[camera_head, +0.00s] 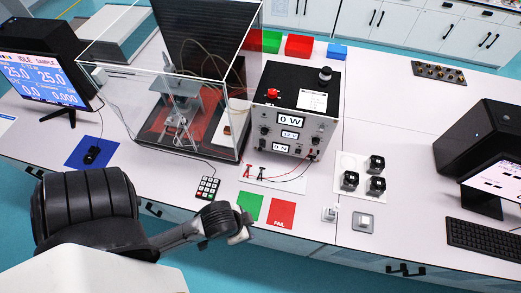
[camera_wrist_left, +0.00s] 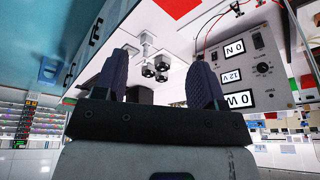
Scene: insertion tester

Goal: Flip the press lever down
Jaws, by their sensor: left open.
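The insertion tester (camera_head: 182,112) stands inside a clear enclosure (camera_head: 122,98) at the upper left of the head view. It is a grey metal fixture on a reddish base. Its press lever is too small and blurred behind the clear panels to tell its position. My left gripper (camera_head: 240,236) is in front of the table's front edge, near the green card and well apart from the enclosure. In the left wrist view my left gripper (camera_wrist_left: 161,84) has its two dark fingers spread, with nothing between them. My right gripper is not in view.
A power unit (camera_head: 297,112) stands right of the enclosure, with red and black leads before it. A keypad (camera_head: 207,188), green card (camera_head: 250,206) and red FAIL card (camera_head: 281,212) lie near the front edge. Monitors stand left and right.

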